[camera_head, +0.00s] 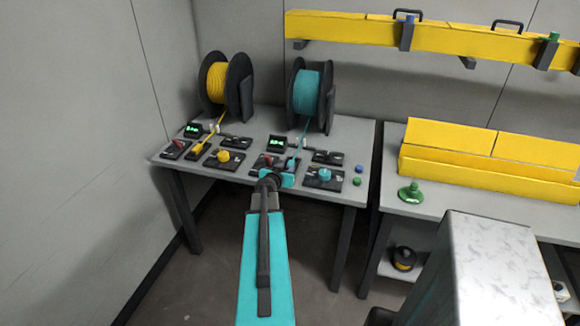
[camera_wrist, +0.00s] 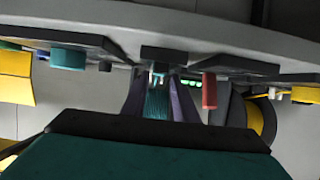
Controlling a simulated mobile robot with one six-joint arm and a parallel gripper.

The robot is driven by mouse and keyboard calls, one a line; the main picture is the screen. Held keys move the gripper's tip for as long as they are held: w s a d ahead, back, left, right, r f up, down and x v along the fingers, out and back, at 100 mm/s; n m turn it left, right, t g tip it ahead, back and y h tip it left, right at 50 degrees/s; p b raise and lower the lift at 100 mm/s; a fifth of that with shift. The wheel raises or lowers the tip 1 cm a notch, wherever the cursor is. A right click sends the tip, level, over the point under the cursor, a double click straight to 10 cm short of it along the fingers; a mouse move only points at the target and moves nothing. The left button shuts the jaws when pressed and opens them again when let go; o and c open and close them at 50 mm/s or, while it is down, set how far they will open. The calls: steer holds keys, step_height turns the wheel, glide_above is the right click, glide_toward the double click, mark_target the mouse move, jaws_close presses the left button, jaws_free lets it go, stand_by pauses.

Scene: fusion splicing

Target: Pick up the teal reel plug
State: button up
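The teal reel plug (camera_head: 292,163) is a small teal piece at the end of the teal strand, near the front of the left table, beside a red lever. My gripper's fingers are mostly hidden behind my wrist in the head view, just in front of the plug. In the wrist view, which looks upside down, my gripper (camera_wrist: 161,76) shows two dark fingers standing apart. Ridged teal shows between them; I cannot tell whether it is the plug or the teal reel behind. Contact with the plug cannot be made out.
The teal reel (camera_head: 306,92) and yellow reel (camera_head: 216,82) stand at the back of the left table (camera_head: 262,127). A red lever (camera_wrist: 209,90) and a teal knob (camera_head: 324,174) flank the plug's area. A yellow box (camera_head: 480,150) lies on the right table.

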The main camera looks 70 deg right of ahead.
steer(key=shift+p+x, duration=0.5)
steer(key=shift+x, duration=0.85)
jaws_close()
